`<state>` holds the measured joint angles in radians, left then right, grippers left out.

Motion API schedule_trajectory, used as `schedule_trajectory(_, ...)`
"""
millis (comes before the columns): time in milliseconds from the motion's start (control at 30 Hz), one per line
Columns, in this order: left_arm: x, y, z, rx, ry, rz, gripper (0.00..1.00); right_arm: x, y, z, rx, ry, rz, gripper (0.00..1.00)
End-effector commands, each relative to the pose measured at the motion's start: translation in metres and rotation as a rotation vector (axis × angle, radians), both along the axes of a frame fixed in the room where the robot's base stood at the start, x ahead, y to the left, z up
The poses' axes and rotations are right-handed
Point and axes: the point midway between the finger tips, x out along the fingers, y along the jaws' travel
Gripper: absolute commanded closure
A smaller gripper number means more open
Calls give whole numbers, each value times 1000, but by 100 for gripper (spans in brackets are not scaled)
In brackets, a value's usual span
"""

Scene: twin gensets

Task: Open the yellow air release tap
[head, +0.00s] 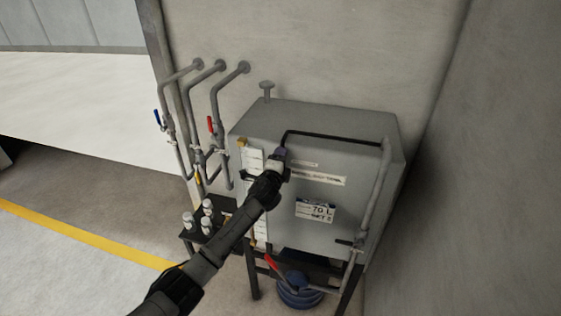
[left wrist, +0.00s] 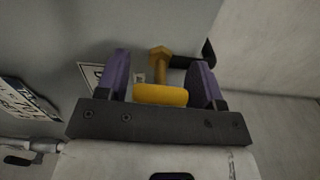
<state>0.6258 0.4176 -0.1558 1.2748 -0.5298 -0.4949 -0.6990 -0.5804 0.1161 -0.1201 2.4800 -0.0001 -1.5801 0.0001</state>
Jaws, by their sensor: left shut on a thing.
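The yellow air release tap (left wrist: 160,95) shows in the left wrist view, with its wide yellow handle between my purple fingers and a yellow stem beyond it. My left gripper (left wrist: 161,82) is shut on the handle, one finger at each side. In the head view my left gripper (head: 280,154) is at the upper front of the grey tank (head: 350,150), by the end of a black pipe (head: 330,137). The tap is hidden behind the gripper there. My right gripper is not in view.
Grey pipes with a blue-handled valve (head: 157,117) and a red-handled valve (head: 211,125) run at the left. A white gauge strip (head: 252,160) is left of the gripper. A red lever (head: 272,263) and blue container (head: 300,292) are below. A wall (head: 480,170) stands at right.

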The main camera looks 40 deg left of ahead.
Motion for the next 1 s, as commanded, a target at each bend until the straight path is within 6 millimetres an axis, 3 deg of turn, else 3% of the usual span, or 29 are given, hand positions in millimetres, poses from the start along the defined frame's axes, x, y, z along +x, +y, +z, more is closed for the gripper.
schedule_trajectory(200, 0, 0, 0, 0, 0, 0, 62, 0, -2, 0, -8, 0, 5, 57)
schedule_trajectory(233, 0, 0, 0, 0, 0, 0, 38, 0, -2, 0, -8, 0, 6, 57)
schedule_trajectory(500, 0, 0, 0, 1, 0, 0, 14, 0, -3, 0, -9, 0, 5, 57)
schedule_trajectory(767, -1, 0, 0, 1, 0, 0, 14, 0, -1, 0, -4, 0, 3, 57)
schedule_trajectory(1000, -21, -8, -1, 1, -1, -1, 14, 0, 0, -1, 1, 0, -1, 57)
